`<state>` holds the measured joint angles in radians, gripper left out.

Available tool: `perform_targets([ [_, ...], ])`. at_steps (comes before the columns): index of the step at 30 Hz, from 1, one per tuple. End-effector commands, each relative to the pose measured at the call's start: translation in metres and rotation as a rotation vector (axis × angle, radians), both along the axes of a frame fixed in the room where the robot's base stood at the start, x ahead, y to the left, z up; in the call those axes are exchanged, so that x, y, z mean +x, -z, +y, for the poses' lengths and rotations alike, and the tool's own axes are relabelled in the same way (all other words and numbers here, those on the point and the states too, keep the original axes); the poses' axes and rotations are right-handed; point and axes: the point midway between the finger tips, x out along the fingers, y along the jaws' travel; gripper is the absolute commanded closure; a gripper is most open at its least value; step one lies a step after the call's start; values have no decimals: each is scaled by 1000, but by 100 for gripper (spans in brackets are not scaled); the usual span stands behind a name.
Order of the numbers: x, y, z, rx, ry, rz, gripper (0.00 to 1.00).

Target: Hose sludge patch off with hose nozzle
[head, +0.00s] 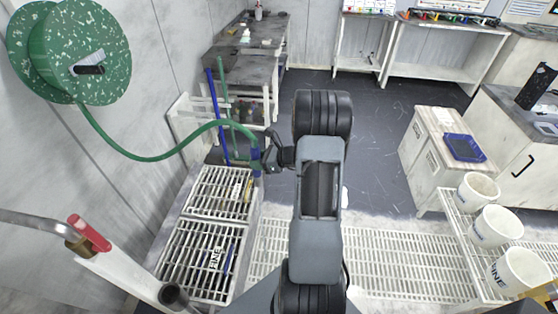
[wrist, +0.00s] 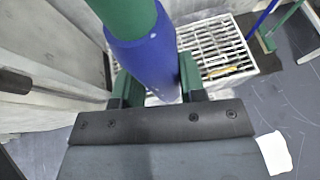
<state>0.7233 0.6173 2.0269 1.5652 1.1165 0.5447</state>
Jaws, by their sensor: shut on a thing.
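My gripper (head: 270,160) is shut on the blue hose nozzle (head: 256,162), which hangs roughly upright above the far end of the floor-level grates. In the wrist view the nozzle (wrist: 145,55) sits between the two green fingers of my gripper (wrist: 155,85), and its lower end is hidden behind the gripper body. The green hose (head: 155,157) runs from the nozzle to the green speckled reel (head: 75,50) on the left wall. I cannot make out a sludge patch in either view.
A red-handled tap (head: 90,233) is at lower left. Blue and green poles (head: 213,110) stand by the back-left bench (head: 245,65). White buckets (head: 478,190) stand on a right rack. The middle floor is mostly clear.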

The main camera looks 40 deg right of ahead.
Motion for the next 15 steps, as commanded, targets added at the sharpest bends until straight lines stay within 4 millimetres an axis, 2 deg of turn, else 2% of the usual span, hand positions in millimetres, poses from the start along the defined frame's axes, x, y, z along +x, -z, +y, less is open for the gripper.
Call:
perform_targets([
  [1,7,-8,12,0,-7,-2,93],
  [9,42,-27,66,-1,-6,-2,93],
  [15,19,-38,109,0,-4,-3,93],
])
